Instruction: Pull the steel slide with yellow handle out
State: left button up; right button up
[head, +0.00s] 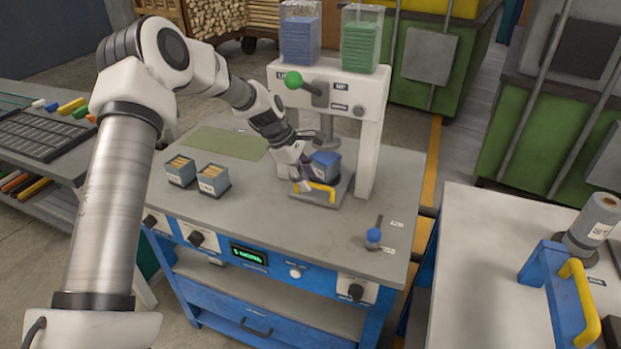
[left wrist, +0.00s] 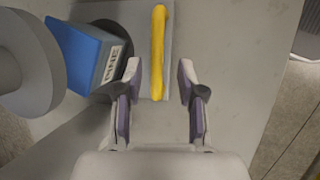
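The steel slide (head: 343,189) is a flat grey plate at the foot of the white press on the bench. Its yellow handle (head: 322,190) runs along the front edge, and the handle (left wrist: 158,45) also shows upright in the left wrist view. My left gripper (head: 304,182) is at the handle's left end. In the left wrist view the gripper (left wrist: 158,82) is open, with the handle's near end between its fingertips in the picture. I cannot tell whether the fingers touch it. A blue block (head: 325,162) sits in a dark holder on the slide. My right gripper is not in view.
The white press (head: 370,130) rises behind the slide, with a green-knobbed lever (head: 294,80). Two small bins (head: 213,180) stand left of the slide. A blue-knobbed lever (head: 374,236) is at the front right. The bench top in front of the slide is clear.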

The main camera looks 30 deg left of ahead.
pick_arm(q)
jog(key=shift+w+d+f, duration=0.15)
jog(key=shift+w+f, duration=0.4)
jog(key=shift+f, duration=0.15)
jog(key=shift+s+r, duration=0.25)
jog(key=shift+s, duration=0.15)
jog(key=shift+c, duration=0.6)
jog(key=c, duration=0.5)
grip_shut()
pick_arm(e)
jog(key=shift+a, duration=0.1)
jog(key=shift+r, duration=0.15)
